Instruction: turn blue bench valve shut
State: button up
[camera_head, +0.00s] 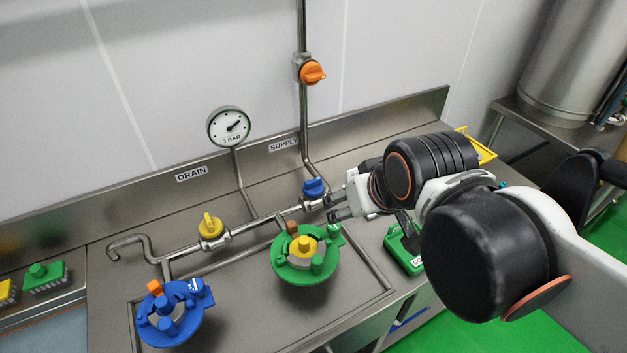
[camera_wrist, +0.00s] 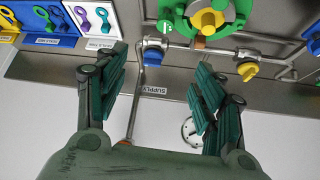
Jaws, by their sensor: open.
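The blue bench valve (camera_head: 313,187) sits on the pipe below the SUPPLY label, at the foot of the vertical pipe. It also shows in the wrist view (camera_wrist: 153,56), between my open fingers and a little beyond their tips. My gripper (camera_head: 333,205) is just right of the valve in the head view, with its fingers pointing left toward it. In the wrist view my gripper (camera_wrist: 160,72) is spread wide and empty. I see no contact with the blue handle. The exact angle of the handle is hard to tell.
A yellow valve (camera_head: 210,226) is left on the same pipe, and an orange valve (camera_head: 312,72) is higher up. A gauge (camera_head: 229,127) stands behind. A green fitting (camera_head: 303,273) and a blue fitting (camera_head: 167,313) are in front. A green box (camera_head: 402,248) lies below my arm.

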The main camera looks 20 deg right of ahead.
jog(key=w+r+n+g+p, duration=0.1)
jog(key=w+r+p, duration=0.1)
jog(key=w, duration=0.8)
jog(key=n+g+p, duration=0.1)
send_near(313, 180)
jog(key=shift+g+y, duration=0.3)
jog(key=shift+y, duration=0.1)
jog(key=b+x, duration=0.1)
jog(key=x, duration=0.1)
jog(key=b+x, duration=0.1)
jog(key=x, duration=0.2)
jog(key=b+x, duration=0.2)
jog(key=x, duration=0.1)
jog(key=shift+w+d+f, duration=0.2)
jog(key=shift+w+d, duration=0.1)
jog(key=shift+d, duration=0.05)
jog(key=c, duration=1)
